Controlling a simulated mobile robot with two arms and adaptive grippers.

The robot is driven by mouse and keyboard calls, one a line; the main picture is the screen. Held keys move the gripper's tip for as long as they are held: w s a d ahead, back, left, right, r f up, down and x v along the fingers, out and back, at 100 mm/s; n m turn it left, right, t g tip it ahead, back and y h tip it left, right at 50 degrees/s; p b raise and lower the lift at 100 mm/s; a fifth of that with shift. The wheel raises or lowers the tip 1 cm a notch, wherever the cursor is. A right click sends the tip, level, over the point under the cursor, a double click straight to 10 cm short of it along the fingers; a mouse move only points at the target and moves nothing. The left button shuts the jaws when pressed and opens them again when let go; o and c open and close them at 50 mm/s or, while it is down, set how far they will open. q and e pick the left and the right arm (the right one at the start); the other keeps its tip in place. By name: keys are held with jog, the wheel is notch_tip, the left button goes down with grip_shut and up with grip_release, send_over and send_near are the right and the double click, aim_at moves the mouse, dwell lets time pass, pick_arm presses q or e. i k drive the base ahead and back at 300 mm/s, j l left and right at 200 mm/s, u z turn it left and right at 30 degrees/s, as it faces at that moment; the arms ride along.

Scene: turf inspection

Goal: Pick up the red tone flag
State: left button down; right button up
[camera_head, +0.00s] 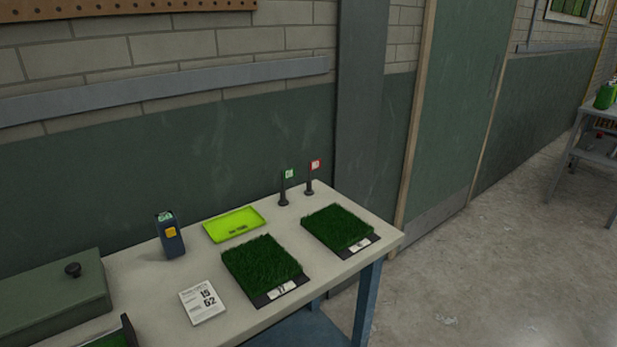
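The red tone flag (315,165) is a small red and white flag on a dark post. It stands upright at the back right of the light table (222,311), near the wall. A similar green flag (289,174) on a dark post stands just left of it. Neither of my grippers shows in the head view.
Two turf samples (262,264) (337,229) lie in front of the flags. A lime tray (234,224), a dark blue device (170,238), a printed card (202,302) and a green case (48,296) are further left. Open floor (500,270) lies right.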

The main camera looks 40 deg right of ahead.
aim_at(314, 165)
jog(key=i+l+z, duration=0.3)
jog(key=l, duration=0.2)
jog(key=i+l+z, duration=0.35)
jog(key=k+l, duration=0.05)
jog(key=l, duration=0.05)
